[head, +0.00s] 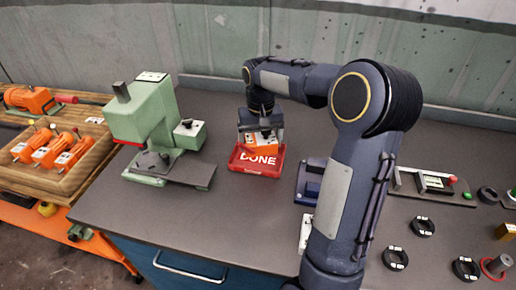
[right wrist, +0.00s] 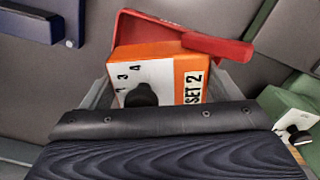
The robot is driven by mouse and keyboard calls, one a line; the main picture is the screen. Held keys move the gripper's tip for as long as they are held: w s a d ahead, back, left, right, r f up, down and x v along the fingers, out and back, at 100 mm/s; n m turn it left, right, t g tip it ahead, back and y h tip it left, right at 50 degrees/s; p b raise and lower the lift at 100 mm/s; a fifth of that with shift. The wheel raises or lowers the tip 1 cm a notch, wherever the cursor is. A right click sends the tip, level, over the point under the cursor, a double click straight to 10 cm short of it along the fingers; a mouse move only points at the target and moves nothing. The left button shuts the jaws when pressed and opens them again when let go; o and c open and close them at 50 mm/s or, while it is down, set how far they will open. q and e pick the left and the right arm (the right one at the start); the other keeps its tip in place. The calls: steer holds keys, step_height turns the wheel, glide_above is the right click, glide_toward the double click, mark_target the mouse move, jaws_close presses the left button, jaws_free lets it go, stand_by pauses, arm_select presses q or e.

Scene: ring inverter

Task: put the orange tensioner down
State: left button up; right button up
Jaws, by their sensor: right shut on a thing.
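The orange tensioner (right wrist: 188,72) is a box with a white numbered face, a black knob and a "SET 2" label. My right gripper (head: 261,132) is shut on it, with a finger on each side in the right wrist view. In the head view the tensioner (head: 262,147) is at the red tray marked "DONE" (head: 256,171), over its back part. I cannot tell whether it touches the tray floor. The tray's red rim (right wrist: 218,46) also shows behind the tensioner in the right wrist view. My left gripper is not in view.
A green press (head: 146,112) stands left of the tray. A dark blue fixture (head: 309,181) is close on the right, partly behind my right arm. A wooden board (head: 82,172) with orange tools lies far left. Several black rings (head: 423,227) lie at right.

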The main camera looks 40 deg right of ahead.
mark_target(258, 159)
steer(key=w+f, duration=0.1)
steer(key=w+d+f, duration=0.1)
steer(key=shift+w+f, duration=0.1)
steer(key=shift+f, duration=0.3)
steer(key=shift+w+d+f, duration=0.1)
steer(key=shift+w+f, duration=0.1)
steer(key=shift+f, duration=1.6)
